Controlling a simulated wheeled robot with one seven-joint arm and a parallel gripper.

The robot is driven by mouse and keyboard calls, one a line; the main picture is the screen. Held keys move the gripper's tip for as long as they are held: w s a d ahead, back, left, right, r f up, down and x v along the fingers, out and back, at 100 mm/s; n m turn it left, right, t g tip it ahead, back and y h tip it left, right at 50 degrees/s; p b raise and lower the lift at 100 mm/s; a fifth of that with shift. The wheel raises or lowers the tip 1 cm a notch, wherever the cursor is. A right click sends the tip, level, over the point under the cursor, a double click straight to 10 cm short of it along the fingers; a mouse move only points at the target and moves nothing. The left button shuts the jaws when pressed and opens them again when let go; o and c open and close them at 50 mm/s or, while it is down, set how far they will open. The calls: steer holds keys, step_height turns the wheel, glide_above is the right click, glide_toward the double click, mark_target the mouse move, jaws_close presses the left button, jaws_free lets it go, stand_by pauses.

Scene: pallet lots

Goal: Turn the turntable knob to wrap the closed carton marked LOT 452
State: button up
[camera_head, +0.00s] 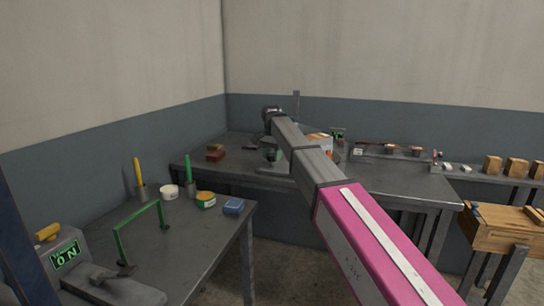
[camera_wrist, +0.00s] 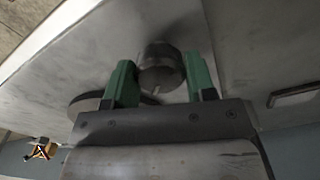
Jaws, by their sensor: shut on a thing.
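My gripper (camera_wrist: 160,72) has its two green fingers on either side of a round grey metal knob (camera_wrist: 160,56) in the wrist view, and it is shut on the knob. The knob has a pale line on its face. A dark round disc (camera_wrist: 87,105), perhaps part of the turntable, shows left of the fingers.
The back table (camera_head: 400,180) also bears a brown-red block (camera_head: 215,153) and a small green display (camera_head: 338,133). Small wooden blocks (camera_head: 492,165) stand on a ledge at right. The near left table (camera_head: 190,240) holds a green handle frame (camera_head: 120,243), cans and an ON display (camera_head: 66,255).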

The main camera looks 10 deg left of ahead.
mark_target(272, 154)
steer(key=n, duration=1.7)
steer(key=shift+n, duration=0.4)
steer(key=n, duration=0.5)
steer(key=shift+n, duration=0.3)
steer(key=o, duration=0.9)
steer(key=shift+r, duration=0.1)
step_height(272, 154, up, 11)
steer(key=shift+f, duration=0.2)
